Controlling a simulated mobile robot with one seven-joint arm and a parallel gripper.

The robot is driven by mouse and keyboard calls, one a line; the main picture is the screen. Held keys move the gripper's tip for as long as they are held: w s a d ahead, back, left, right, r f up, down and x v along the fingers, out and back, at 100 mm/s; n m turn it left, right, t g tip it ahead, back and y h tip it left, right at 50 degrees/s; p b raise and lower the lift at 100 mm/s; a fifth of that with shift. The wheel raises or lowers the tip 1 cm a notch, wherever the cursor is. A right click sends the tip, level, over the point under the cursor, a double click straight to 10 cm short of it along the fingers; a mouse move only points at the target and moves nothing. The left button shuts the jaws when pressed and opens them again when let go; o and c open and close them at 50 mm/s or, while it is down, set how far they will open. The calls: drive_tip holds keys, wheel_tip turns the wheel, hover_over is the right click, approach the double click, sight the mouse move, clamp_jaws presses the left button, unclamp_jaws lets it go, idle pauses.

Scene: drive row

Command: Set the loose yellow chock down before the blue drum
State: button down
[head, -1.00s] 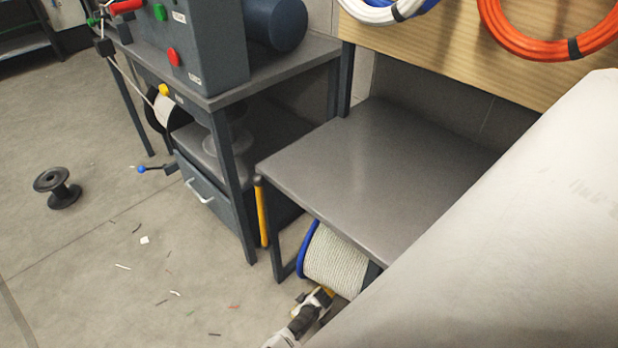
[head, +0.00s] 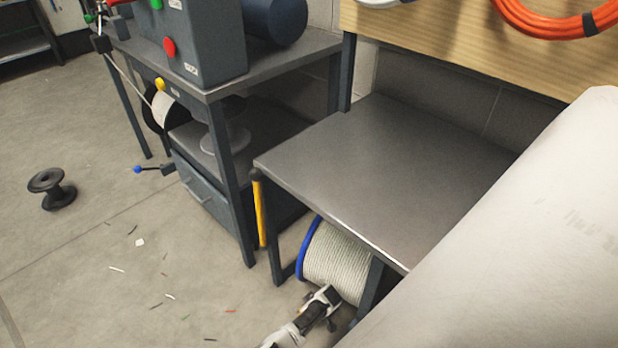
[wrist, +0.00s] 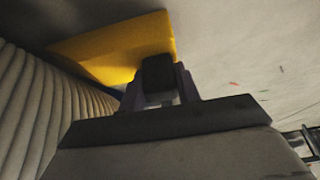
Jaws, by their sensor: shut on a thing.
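The blue drum (head: 312,247), a reel with a blue flange wound with pale rope, lies on its side on the floor under the low grey bench. My gripper (head: 330,296) is low at the front of the drum, close to its rope. In the wrist view my gripper (wrist: 158,75) is shut on the yellow chock (wrist: 110,48), a flat-faced wedge. The drum's rope windings (wrist: 45,110) run along the left there, beside the chock. In the head view the chock is hidden by my gripper. I cannot tell whether the chock touches the floor or the drum.
The low bench (head: 375,175) overhangs the drum, with a dark leg (head: 371,287) to the drum's right. A yellow bar (head: 260,212) stands by its left leg. Open floor with scraps (head: 140,242) and an empty black spool (head: 52,189) lies to the left.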

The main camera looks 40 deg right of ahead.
drive_tip(key=c, duration=1)
unclamp_jaws()
drive_tip(key=shift+f, duration=0.1)
drive_tip(key=shift+s+r+p, duration=0.1)
drive_tip(key=shift+r+p, duration=0.45)
drive_tip(key=shift+p, duration=0.05)
drive_tip(key=p+v, duration=1)
drive_tip(key=v, duration=0.1)
drive_tip(key=shift+r+p, duration=0.15)
drive_tip(key=shift+p, duration=0.2)
